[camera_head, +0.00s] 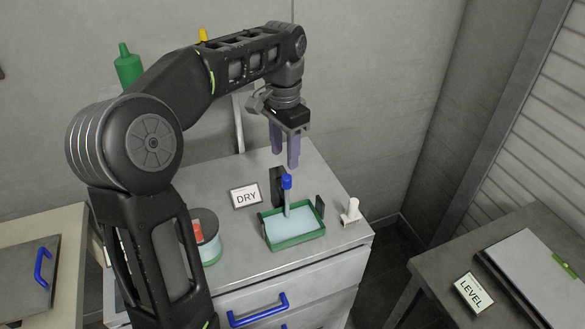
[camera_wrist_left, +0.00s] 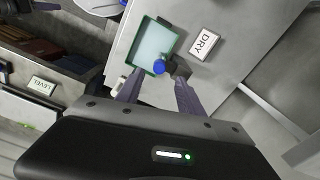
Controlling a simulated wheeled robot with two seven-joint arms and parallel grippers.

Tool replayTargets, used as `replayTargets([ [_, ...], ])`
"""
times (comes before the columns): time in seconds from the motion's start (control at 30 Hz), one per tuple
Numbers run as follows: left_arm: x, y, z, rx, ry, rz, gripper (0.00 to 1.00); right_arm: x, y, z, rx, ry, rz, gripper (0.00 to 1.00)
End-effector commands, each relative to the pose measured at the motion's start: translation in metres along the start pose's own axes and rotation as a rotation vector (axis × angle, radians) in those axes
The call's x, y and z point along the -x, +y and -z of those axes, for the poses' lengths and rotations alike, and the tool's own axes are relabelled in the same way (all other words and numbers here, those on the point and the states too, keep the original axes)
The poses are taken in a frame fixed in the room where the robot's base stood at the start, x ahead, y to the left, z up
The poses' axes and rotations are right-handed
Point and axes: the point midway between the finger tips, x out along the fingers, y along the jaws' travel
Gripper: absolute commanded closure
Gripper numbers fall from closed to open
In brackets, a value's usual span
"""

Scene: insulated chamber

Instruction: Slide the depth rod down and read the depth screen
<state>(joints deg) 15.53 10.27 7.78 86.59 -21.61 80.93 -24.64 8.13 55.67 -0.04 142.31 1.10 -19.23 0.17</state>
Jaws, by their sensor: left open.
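The depth rod (camera_head: 287,196), with a blue cap, stands upright at the back edge of a green-rimmed tray (camera_head: 297,240) with a pale blue surface inside. Its blue cap (camera_wrist_left: 159,66) also shows in the left wrist view, just beyond and between my fingertips. A dark block (camera_head: 277,184) stands behind the rod; I cannot tell whether it is the depth screen, and no reading is visible. My left gripper (camera_head: 284,157) is open and empty, pointing down above the rod. The left gripper (camera_wrist_left: 157,92) also shows its two spread fingers in the left wrist view. My right gripper is not in view.
A DRY sign (camera_head: 246,196) and a round container (camera_head: 206,237) stand left of the tray. A white fitting (camera_head: 351,211) stands at the cabinet's right edge. A LEVEL sign (camera_head: 473,293) is on the right table. A green bottle (camera_head: 128,66) is behind my arm.

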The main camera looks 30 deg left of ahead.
Motion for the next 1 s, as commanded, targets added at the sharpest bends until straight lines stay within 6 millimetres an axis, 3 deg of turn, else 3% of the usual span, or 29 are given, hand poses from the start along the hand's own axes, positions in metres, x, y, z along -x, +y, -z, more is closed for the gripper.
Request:
replayTargets([
  [0.27, -0.005, 0.001, 0.000, -0.001, -0.002, -0.002, 0.55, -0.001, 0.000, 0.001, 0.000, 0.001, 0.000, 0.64],
  [0.47, -0.028, 0.001, 0.000, 0.000, -0.004, -0.004, 0.55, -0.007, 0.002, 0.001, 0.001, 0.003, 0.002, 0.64],
  [0.8, -0.073, 0.001, 0.000, -0.001, -0.003, -0.003, 0.55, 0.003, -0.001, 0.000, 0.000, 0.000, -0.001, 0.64],
  [1.0, -0.080, 0.001, 0.001, 0.000, -0.001, -0.002, 0.55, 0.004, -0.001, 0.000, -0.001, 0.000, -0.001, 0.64],
])
